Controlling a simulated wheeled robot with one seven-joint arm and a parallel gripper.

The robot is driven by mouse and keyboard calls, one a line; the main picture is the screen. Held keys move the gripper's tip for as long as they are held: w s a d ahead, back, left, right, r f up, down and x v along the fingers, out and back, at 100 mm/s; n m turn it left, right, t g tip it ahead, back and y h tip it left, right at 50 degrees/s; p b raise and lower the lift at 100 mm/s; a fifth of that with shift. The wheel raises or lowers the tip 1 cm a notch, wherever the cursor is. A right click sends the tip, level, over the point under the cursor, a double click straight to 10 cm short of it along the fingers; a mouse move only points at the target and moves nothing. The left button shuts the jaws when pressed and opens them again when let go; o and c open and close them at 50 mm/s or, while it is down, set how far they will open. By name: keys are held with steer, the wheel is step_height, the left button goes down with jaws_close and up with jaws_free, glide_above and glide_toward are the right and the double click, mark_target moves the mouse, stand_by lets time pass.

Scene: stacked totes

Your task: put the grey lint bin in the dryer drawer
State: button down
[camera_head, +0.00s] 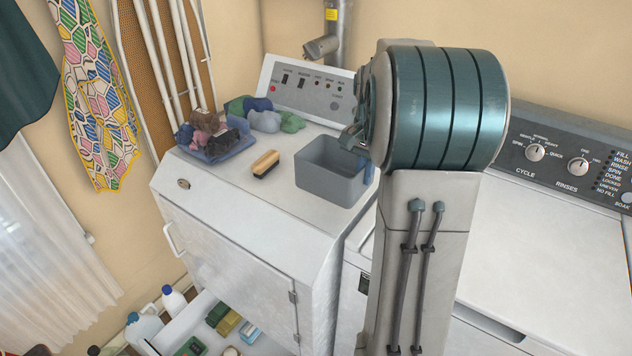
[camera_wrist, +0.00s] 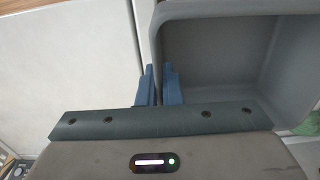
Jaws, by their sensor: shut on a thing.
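The grey lint bin (camera_head: 322,180) is an open rectangular box, upright at the right side of the white dryer's top (camera_head: 225,190). My gripper (camera_head: 362,160) is at its right end, partly hidden by my arm. In the wrist view, the blue fingers of my gripper (camera_wrist: 159,80) straddle one wall of the bin (camera_wrist: 215,55), shut on it. The visible bin interior looks empty. I cannot tell whether its base touches the dryer top. The dryer drawer (camera_head: 180,325) is pulled out low at the front and holds several boxes and sponges; its lower part is cut off.
A wooden brush (camera_head: 266,163) lies left of the bin. A blue tray (camera_head: 215,152) with crumpled cloths and several coloured cloths (camera_head: 265,120) sit farther back. A washer (camera_head: 540,240) stands right. Bottles (camera_head: 145,325) stand left of the drawer.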

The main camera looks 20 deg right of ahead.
mark_target(335, 169)
steer(key=w+a+f, duration=0.2)
steer(key=w+a+f+p, duration=0.1)
steer(key=w+a+f, duration=0.1)
steer(key=w+a, duration=0.1)
steer(key=shift+w, duration=0.2)
steer(key=shift+f+p, duration=0.4)
steer(key=shift+f, duration=1.7)
steer(key=shift+f, duration=0.2)
steer(key=c, duration=1.6)
jaws_free()
steer(key=shift+s, duration=0.1)
steer(key=shift+r, duration=0.1)
